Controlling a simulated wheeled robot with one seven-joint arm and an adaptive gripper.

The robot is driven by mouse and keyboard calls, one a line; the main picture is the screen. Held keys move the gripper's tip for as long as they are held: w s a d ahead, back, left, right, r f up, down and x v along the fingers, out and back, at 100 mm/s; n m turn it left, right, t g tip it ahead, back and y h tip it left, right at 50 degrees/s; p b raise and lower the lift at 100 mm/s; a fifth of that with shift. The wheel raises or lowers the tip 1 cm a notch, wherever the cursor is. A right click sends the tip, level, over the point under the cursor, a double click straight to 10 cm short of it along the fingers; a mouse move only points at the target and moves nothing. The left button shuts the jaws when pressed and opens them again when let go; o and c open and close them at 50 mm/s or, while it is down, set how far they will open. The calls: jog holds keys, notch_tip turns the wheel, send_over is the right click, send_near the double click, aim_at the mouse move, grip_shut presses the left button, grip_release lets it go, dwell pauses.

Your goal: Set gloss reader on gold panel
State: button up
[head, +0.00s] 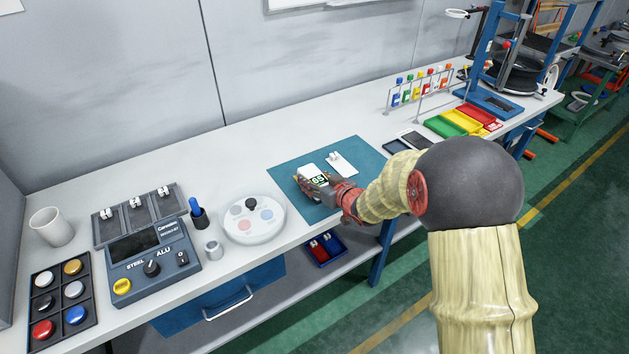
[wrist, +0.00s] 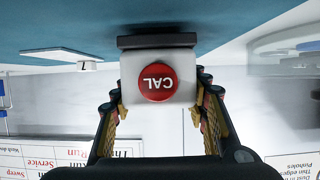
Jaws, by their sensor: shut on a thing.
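The gloss reader (head: 312,173) is a small white box with a dark display showing green digits. In the wrist view the reader (wrist: 183,88) shows a round red CAL button and a dark base plate. My gripper (head: 318,182) is shut on it, with one finger on each side of the white body (wrist: 158,103). The reader is over the blue mat; I cannot tell whether its base touches the mat. A gold disc (head: 72,267) sits in the black tray at the far left; no other gold panel is clearly visible.
A white plate with a small white block (head: 341,163) lies on the blue mat (head: 358,150). Left of the mat are a round white dish (head: 270,230), a metal cup (head: 213,248) and a blue control box (head: 150,262). Coloured trays (head: 464,119) stand at right.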

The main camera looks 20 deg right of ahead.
jog(key=shift+f, duration=0.15)
jog(key=o, duration=1.4)
jog(key=shift+o, duration=0.8)
